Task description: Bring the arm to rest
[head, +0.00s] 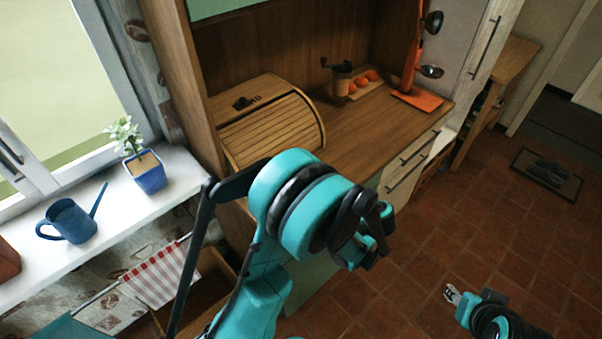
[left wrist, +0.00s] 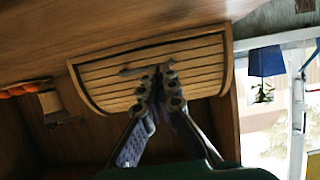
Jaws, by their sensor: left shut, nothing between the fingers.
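My left arm (head: 285,225) is teal and black and rises through the middle of the head view, in front of the wooden cabinet. Its gripper cannot be made out there. In the left wrist view my left gripper (left wrist: 160,88) is shut and empty, its fingertips together. The fingers overlap the slatted wooden bread box (left wrist: 105,80) in that picture; I cannot tell how far apart they are. My right gripper (head: 453,294) shows small at the lower right of the head view, over the tiled floor; its finger opening is not clear.
The bread box (head: 270,130) stands on the wooden counter (head: 345,130). Orange items (head: 364,79) and an orange board (head: 417,98) lie farther right. A blue watering can (head: 68,222) and a potted plant (head: 146,172) stand on the white windowsill. Red tiled floor (head: 420,255) is open at right.

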